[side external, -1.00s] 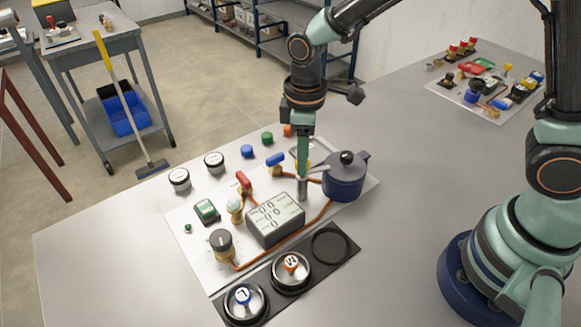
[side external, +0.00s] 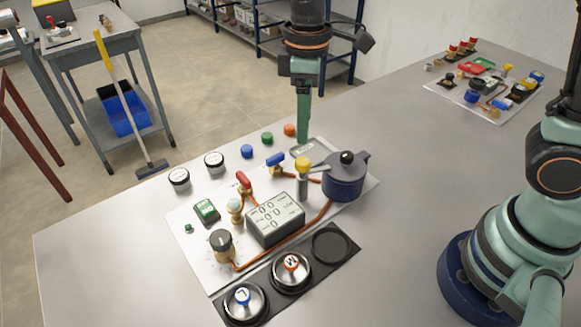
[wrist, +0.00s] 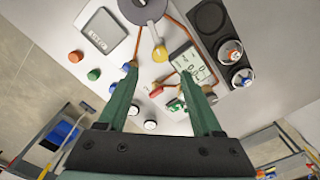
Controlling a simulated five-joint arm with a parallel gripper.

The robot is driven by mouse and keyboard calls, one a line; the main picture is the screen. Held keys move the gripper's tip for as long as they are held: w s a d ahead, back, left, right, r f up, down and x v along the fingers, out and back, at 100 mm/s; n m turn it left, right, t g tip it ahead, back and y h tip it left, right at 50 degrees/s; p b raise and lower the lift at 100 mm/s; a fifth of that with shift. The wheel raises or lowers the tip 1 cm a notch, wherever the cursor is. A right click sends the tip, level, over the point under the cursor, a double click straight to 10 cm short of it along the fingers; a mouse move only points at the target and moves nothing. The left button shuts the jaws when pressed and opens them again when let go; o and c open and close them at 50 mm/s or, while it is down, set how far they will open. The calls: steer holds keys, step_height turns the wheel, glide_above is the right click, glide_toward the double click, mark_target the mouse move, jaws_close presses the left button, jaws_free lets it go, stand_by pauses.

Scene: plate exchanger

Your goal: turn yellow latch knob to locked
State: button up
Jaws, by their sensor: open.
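The yellow latch knob (side external: 303,165) stands on a short grey post on the white panel (side external: 190,255), just left of the dark blue pot (side external: 345,180). A thin grey bar runs from near the knob toward the pot. In the wrist view the yellow knob (wrist: 160,54) lies ahead of the gap between my fingertips. My gripper (side external: 304,140) is pointing down above and behind the knob in the side view, apart from it. In the wrist view my gripper (wrist: 159,72) is open with nothing between its two green fingers.
A display box (side external: 275,218) stands in front of the knob. A red-handled valve (side external: 244,182) and a blue-handled valve (side external: 275,162) are to its left. Coloured buttons (side external: 267,138) line the back edge. A black tray (side external: 331,246) with weights lies in front.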

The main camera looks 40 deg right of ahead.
step_height(320, 180, up, 4)
steer(key=shift+f, duration=0.25)
steer(key=s+d+r+m+t, duration=0.1)
steer(key=s+d+m+t, duration=0.1)
steer(key=s+d+m, duration=0.2)
steer(key=s+d+r+m+t, duration=0.1)
steer(key=s+d+m+t, duration=0.2)
steer(key=d, duration=0.7)
steer(key=shift+s+r+m+t, duration=0.3)
steer(key=shift+s+r+m, duration=0.1)
steer(key=shift+m, duration=0.7)
